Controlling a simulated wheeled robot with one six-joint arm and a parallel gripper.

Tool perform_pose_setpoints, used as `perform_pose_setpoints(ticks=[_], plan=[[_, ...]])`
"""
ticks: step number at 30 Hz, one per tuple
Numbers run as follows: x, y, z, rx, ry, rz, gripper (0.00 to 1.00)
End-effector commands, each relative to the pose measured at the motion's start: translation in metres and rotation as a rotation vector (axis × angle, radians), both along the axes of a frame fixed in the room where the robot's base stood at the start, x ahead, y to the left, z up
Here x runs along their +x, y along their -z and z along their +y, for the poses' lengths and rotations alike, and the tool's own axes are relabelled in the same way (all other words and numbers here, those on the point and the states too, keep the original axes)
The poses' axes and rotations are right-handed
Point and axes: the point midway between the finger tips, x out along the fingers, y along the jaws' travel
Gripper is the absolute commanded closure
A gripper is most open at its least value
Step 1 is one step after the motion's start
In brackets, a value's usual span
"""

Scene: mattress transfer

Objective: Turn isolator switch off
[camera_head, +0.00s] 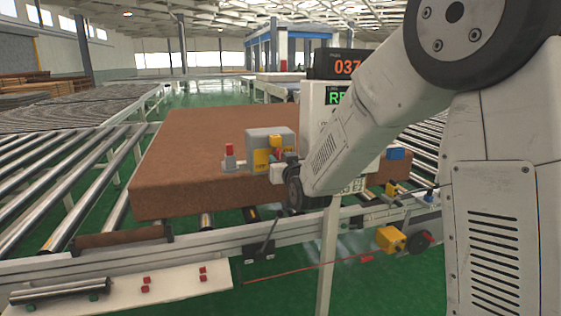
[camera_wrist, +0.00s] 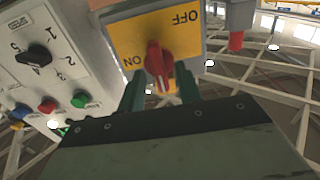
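The isolator switch is a red rotary knob (camera_wrist: 157,60) on a yellow plate (camera_wrist: 122,42) in the wrist view. The plate reads upside down, with OFF at upper right and ON at lower left. The knob's handle runs nearly up and down in the picture; which mark it points to is unclear. My gripper (camera_wrist: 160,84) has its two dark green fingers spread, one on each side of the knob's lower end. Contact with the knob cannot be made out. In the head view, the grey switch box (camera_head: 284,134) stands beyond the brown mattress's near edge, partly hidden by my wrist.
A control panel (camera_wrist: 70,75) with a black selector and coloured buttons is close at left in the wrist view. A grey box with a red part (camera_wrist: 236,40) is at right. The brown mattress (camera_head: 180,150) lies on roller conveyors (camera_head: 90,180). A numbered display (camera_head: 340,65) stands behind.

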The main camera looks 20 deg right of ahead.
Motion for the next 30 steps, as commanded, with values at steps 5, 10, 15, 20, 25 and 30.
perform_pose_setpoints(ticks=[5,10,15,20,25,30], plan=[[-0.0002,-0.0001,0.0002,0.000,0.000,0.000,1.00],[-0.0003,-0.0001,0.0030,-0.001,-0.002,0.000,1.00],[-0.0003,-0.0002,0.0020,-0.022,-0.002,0.000,1.00],[-0.0004,-0.0002,0.0020,-0.083,-0.002,0.000,1.00],[-0.0004,-0.0001,0.0024,-0.201,-0.002,0.000,1.00],[-0.0004,0.0002,0.0033,-0.355,-0.002,-0.001,1.00]])
